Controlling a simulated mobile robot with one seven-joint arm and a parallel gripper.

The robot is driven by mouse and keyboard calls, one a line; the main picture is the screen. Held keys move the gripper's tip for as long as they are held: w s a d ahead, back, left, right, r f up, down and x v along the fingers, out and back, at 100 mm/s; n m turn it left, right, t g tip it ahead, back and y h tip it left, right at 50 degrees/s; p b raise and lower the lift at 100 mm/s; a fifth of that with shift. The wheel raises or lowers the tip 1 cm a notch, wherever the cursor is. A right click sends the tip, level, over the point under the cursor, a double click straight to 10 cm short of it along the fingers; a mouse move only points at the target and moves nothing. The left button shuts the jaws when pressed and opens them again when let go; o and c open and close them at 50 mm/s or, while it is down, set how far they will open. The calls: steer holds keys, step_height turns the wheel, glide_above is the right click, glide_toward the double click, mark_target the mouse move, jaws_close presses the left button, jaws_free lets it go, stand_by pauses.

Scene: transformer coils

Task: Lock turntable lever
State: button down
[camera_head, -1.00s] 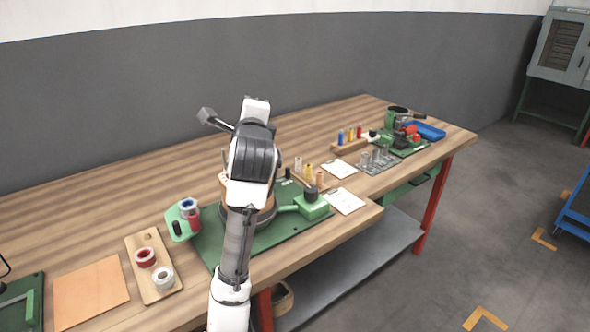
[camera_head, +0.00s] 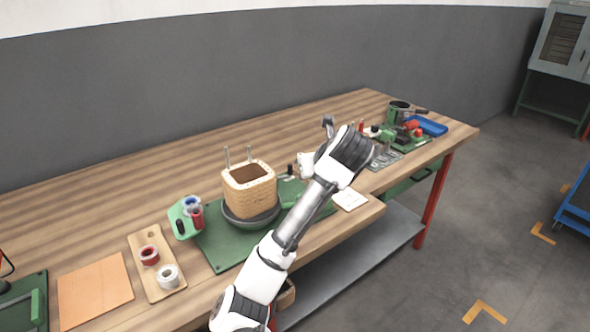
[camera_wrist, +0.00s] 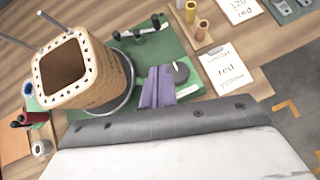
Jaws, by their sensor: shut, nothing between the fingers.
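The turntable (camera_head: 252,218) is a dark round base on a green plate (camera_head: 222,248). A tan square coil former (camera_head: 248,190) with an open top stands on it; this also shows at the left of the wrist view (camera_wrist: 85,75). A green clamp block with a dark round knob (camera_wrist: 180,72), which looks like the lever part, sits right of the turntable. My gripper (camera_wrist: 158,70) is shut and empty, its purple fingers between the turntable and the knob, close beside the knob. Contact cannot be told. In the head view my arm hides most of the block.
Black handles (camera_wrist: 138,30) stand at the plate's far edge. White label cards (camera_wrist: 226,68) and several small spools lie to the right. A board with red and white spools (camera_head: 158,268) lies left. Bare wood lies behind the coil former.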

steer(key=p, duration=0.2)
glide_toward(291, 172)
step_height(291, 172, down, 3)
steer(key=shift+s+f, duration=0.15)
steer(key=w, duration=0.1)
steer(key=w+a, duration=0.1)
steer(key=w, duration=0.1)
steer(key=shift+w+f+p, duration=0.15)
steer(key=shift+f+p, duration=0.05)
steer(key=shift+p, duration=0.2)
steer(key=shift+w+a+f, duration=0.1)
steer(key=shift+w+a, duration=0.15)
steer(key=shift+w, duration=0.25)
